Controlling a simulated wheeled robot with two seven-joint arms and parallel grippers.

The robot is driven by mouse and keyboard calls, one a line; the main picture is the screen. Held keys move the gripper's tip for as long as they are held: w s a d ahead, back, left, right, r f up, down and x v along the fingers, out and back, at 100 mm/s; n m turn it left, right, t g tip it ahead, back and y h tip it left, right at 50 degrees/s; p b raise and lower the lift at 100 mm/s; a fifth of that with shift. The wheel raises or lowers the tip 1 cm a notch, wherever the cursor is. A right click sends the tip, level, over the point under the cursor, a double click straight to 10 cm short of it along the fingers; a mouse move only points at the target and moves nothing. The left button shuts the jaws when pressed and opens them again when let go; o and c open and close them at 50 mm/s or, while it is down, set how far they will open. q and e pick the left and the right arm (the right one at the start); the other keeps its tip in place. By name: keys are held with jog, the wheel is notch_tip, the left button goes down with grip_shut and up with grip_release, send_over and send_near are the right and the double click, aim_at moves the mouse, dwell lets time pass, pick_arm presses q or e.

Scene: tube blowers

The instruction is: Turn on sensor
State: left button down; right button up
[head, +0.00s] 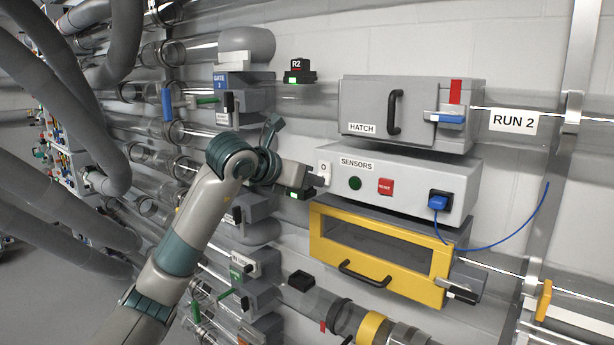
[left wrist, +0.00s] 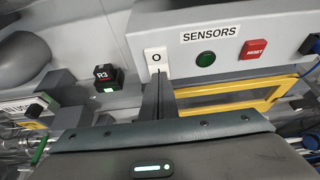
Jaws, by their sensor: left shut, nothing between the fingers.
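The grey SENSORS box (head: 420,185) is on the wall at centre right, below the HATCH box. On its left end is a white switch marked O (head: 324,168), which also shows in the left wrist view (left wrist: 156,56). A dark green round button (head: 355,183) and a red RESET button (head: 386,186) sit on its front. My left gripper (head: 322,181) is shut and empty, its fingertips at the lower part of the white switch. In the left wrist view the fingers (left wrist: 160,80) reach up to the switch's lower edge; I cannot tell whether they touch. My right gripper is not in view.
The HATCH box (head: 410,112) with a black handle is above. A yellow-framed drawer (head: 375,285) is below. A blue plug (head: 438,203) with a hanging cable is at the right. Small units R2 (head: 299,72) and R3 (left wrist: 108,77) show green lights. Clear tubes fill the left.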

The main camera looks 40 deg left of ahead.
pick_arm(q)
jog(key=shift+f, duration=0.1)
jog(key=shift+w+b, duration=0.25)
jog(key=shift+b, duration=0.05)
dwell(0.4)
jog(key=shift+r+p, duration=0.45)
jog(key=shift+r, duration=0.4)
jog(key=shift+s+f, duration=0.1)
